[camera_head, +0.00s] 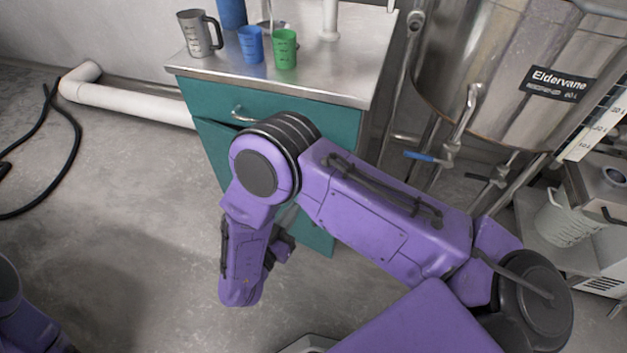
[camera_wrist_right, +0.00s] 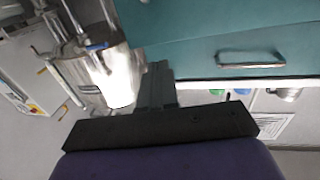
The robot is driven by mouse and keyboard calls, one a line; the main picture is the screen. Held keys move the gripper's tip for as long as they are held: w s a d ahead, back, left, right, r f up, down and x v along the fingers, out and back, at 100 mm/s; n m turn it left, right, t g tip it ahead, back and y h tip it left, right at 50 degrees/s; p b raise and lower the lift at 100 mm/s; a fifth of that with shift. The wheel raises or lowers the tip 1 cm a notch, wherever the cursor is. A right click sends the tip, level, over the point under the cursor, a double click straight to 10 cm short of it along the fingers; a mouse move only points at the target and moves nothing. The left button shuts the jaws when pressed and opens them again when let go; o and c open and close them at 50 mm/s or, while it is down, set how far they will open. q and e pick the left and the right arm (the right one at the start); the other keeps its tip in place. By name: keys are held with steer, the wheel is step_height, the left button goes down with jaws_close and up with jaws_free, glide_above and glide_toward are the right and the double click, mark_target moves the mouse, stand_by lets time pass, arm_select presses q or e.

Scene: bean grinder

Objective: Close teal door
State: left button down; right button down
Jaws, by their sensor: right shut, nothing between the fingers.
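The teal door (camera_head: 214,152) is the lower front of a teal cabinet with a metal top. A dark gap shows between its top edge and the drawer front, so it looks ajar. My right arm hides much of it. My right gripper (camera_head: 287,219) is low in front of the door, partly hidden by my own wrist. In the right wrist view my gripper (camera_wrist_right: 158,82) is shut and empty, with the teal door (camera_wrist_right: 215,14) beyond it; I cannot tell whether they touch. My left gripper is out of view.
The teal drawer (camera_head: 318,128) above the door has a metal handle (camera_wrist_right: 250,58). A metal jug (camera_head: 198,36), a blue cup (camera_head: 251,45) and a green cup (camera_head: 285,50) stand on top. A steel tank (camera_head: 480,70) is at right. The floor at left is mostly clear.

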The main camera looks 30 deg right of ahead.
steer(key=x, duration=1)
steer(key=shift+w+d, duration=0.15)
steer(key=shift+d, duration=0.15)
